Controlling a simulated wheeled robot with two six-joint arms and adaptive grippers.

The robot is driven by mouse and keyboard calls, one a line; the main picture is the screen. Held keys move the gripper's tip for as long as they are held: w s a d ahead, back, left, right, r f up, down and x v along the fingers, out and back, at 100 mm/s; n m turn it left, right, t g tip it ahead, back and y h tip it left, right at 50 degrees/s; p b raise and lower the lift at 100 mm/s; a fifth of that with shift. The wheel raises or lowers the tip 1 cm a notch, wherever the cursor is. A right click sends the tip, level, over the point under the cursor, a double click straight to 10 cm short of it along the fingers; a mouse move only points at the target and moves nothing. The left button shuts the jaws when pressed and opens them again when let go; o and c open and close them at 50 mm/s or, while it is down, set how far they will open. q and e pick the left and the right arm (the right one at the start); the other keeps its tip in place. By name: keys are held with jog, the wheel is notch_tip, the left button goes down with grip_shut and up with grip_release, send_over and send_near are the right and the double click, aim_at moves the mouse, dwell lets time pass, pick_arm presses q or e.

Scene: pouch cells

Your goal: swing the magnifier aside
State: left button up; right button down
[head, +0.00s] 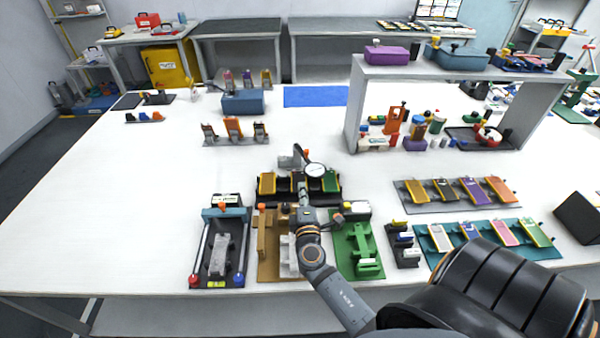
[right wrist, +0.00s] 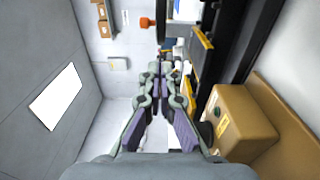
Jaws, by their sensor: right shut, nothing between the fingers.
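The magnifier (head: 316,170) is a round pale lens with a dark rim, in the middle of the head view. It stands over a black rack (head: 293,197) holding yellow and green pouch cells. A grey stand with an orange knob (head: 306,153) is just behind it; an orange knob (right wrist: 147,22) also shows in the right wrist view. My right gripper (head: 303,186) is shut and empty, just left of and in front of the lens. Its fingers (right wrist: 160,72) meet in the right wrist view. Whether they touch the magnifier I cannot tell. My left gripper is not in view.
Fixtures stand in front: a dark one with red and blue balls (head: 213,279), a tan one (head: 267,262) and a green one (head: 362,262). Cell trays (head: 412,207) lie to the right. A grey shelf (head: 353,120) stands behind right.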

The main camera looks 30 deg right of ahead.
aim_at(321, 165)
jog(key=p+x, duration=0.1)
jog(key=x, duration=0.5)
jog(key=shift+w+d, duration=0.15)
jog(key=shift+w, duration=0.1)
jog(key=shift+w+d+f, duration=0.1)
jog(key=shift+w+d, duration=0.15)
jog(key=shift+w, duration=0.15)
jog(key=shift+s+d+f+n+t+y+b, duration=0.1)
jog(key=shift+s+d+n+t+y+b, duration=0.25)
jog(key=shift+d+y, duration=0.2)
jog(key=shift+s+d+f+n+t+y+b, duration=0.1)
jog(key=shift+s+d+n+t+y+b, duration=0.15)
jog(key=shift+d+n+y, duration=0.3)
jog(key=shift+s+d+r+b, duration=0.15)
jog(key=shift+d+b, duration=0.3)
jog(key=shift+d, duration=0.25)
jog(key=shift+s+d+f+b, duration=0.15)
jog(key=shift+d+b, duration=0.3)
jog(key=shift+d, duration=0.25)
jog(key=shift+d+r+b, duration=0.2)
jog(key=shift+d+b, duration=0.25)
jog(key=shift+d, duration=0.65)
